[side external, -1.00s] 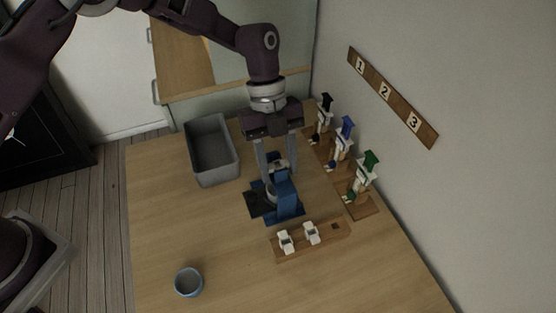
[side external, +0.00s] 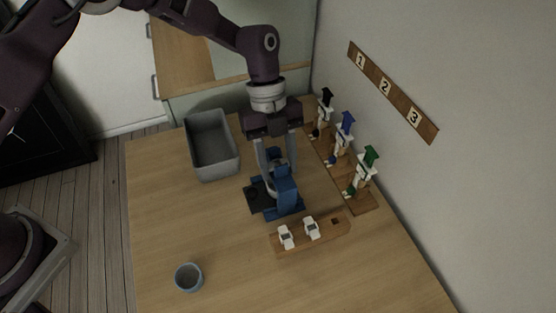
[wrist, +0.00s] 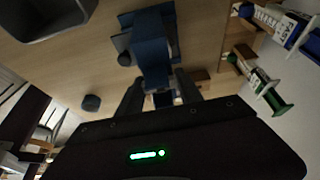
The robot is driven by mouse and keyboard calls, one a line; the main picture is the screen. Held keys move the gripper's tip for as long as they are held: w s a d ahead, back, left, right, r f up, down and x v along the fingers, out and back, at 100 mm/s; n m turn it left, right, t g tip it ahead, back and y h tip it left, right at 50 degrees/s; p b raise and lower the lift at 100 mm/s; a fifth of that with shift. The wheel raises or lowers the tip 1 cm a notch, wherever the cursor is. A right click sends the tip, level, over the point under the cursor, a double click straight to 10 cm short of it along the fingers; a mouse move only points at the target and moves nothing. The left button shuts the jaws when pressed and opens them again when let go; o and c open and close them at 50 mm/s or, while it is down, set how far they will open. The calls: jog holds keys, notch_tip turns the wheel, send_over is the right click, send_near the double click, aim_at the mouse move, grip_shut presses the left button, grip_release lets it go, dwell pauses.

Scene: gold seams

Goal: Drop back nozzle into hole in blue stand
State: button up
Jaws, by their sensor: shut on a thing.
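The blue stand (side external: 286,192) stands upright on a blue base with a black plate (side external: 257,197), near the middle of the table. It also shows in the wrist view (wrist: 152,52). My gripper (side external: 274,168) points down close behind the stand's upright. Its two fingers are shut on a small piece, taken to be the nozzle, which is mostly hidden between them and the stand. In the wrist view a small pale and blue patch shows between my fingers (wrist: 160,92). The stand's hole cannot be made out.
A wooden holder (side external: 325,236) in front carries two white pieces (side external: 286,237) (side external: 311,228) and an empty square hole. A grey bin (side external: 213,145) is at the back left, a blue-grey cup (side external: 188,277) at the front left.

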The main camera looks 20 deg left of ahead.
jog(key=o, duration=1.4)
jog(key=shift+v, duration=2.5)
jog(key=shift+v, duration=3.55)
